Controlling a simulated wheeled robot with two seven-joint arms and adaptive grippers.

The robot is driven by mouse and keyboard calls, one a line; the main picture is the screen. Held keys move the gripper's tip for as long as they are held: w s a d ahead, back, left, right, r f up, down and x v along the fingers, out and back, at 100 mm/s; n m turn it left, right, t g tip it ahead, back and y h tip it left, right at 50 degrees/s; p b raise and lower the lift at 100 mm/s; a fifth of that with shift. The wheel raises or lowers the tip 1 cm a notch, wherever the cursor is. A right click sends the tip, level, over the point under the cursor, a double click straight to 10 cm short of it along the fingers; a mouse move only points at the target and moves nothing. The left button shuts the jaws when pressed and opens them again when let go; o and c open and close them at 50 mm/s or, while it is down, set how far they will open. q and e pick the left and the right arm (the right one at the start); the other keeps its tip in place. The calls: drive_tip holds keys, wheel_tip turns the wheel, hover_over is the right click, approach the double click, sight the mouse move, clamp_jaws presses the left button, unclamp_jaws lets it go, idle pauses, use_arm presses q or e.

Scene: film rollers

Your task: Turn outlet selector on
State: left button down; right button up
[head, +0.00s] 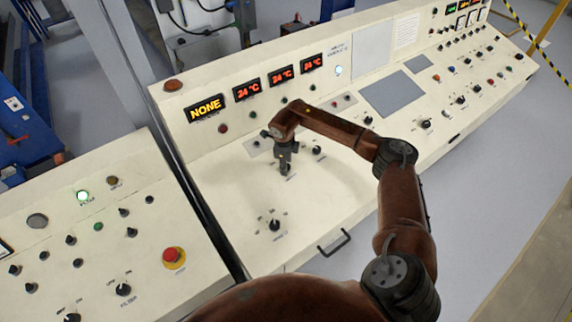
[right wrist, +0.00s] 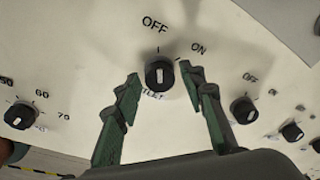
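The outlet selector (head: 286,171) is a black knob on the cream console, mostly hidden by my right gripper in the head view. In the right wrist view the selector (right wrist: 160,75) shows clearly, with OFF above it, ON to its upper right and a partly covered label below. Its white mark is about upright, in line with OFF. My right gripper (right wrist: 162,92) is open, with green-and-grey fingers on either side of the knob and gaps between. In the head view the right gripper (head: 284,160) points down at the panel. My left gripper is not in view.
Another OFF knob (right wrist: 244,110) and a smaller knob (right wrist: 292,132) sit to the right in the wrist view. A numbered dial (right wrist: 20,115) is at the left. A display reading NONE (head: 205,108), a console handle (head: 334,242) and a red emergency button (head: 173,255) show in the head view.

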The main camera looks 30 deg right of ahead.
drive_tip(key=c, duration=0.9)
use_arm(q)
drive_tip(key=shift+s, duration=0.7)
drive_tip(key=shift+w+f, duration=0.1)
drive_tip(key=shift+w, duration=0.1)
use_arm(e)
drive_tip(key=shift+m, duration=0.4)
drive_tip(key=m, duration=0.4)
drive_tip(key=shift+d+m+y, duration=0.1)
drive_tip(key=shift+m+y, duration=0.2)
drive_tip(key=shift+y, duration=0.1)
drive_tip(key=m, duration=0.3)
drive_tip(key=shift+g, duration=0.3)
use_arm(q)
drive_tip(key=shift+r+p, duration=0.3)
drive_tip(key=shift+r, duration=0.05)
use_arm(e)
drive_tip(key=shift+d+m+y, duration=0.15)
drive_tip(key=shift+m+y, duration=0.35)
drive_tip(key=shift+m, duration=1.2)
drive_tip(key=shift+w, duration=0.1)
